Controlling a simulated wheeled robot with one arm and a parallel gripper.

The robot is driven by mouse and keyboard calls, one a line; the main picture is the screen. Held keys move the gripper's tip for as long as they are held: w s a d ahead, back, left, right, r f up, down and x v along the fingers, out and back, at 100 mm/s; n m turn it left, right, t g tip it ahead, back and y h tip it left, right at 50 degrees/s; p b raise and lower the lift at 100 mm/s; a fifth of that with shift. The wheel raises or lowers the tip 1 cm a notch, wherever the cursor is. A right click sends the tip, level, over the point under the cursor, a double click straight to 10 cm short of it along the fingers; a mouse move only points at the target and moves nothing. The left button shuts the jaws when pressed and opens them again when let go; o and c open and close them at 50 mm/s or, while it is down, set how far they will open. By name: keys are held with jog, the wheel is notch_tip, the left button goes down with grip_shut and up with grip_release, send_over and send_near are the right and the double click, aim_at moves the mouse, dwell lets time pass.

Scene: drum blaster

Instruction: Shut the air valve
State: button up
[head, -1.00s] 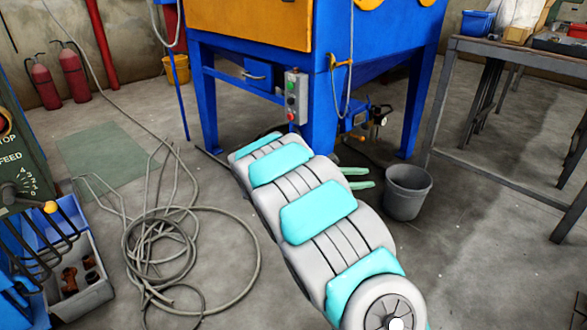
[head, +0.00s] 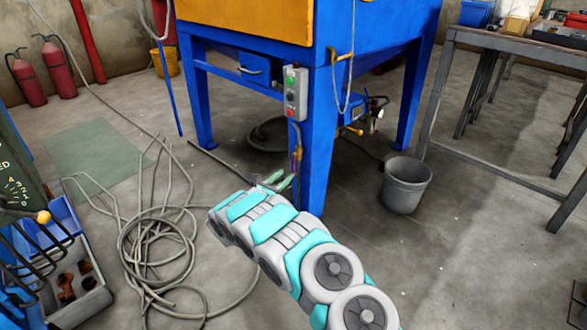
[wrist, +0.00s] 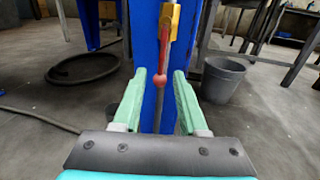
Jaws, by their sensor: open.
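The air valve shows in the wrist view as a yellow body (wrist: 170,22) on the front of a blue cabinet leg. Its red lever (wrist: 163,55) hangs down and ends in a red ball knob. In the head view the lever (head: 297,153) is a small reddish strip on the leg, below the switch box. My gripper (wrist: 160,76) has two pale green fingers, open and empty. The knob appears between the fingertips in the wrist view; I cannot tell how far in front of them it is. In the head view my gripper (head: 276,181) is low beside the leg.
The blue and orange blast cabinet (head: 255,24) stands above on blue legs. A grey bucket (head: 405,186) stands right of the leg, near a metal workbench (head: 450,40). Coiled hose (head: 160,245) lies on the floor at left. A brass fitting (head: 356,130) sits behind the leg.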

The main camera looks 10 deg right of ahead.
aim_at(294, 172)
jog(key=shift+x, duration=3.2)
jog(key=shift+s, duration=0.1)
grip_shut()
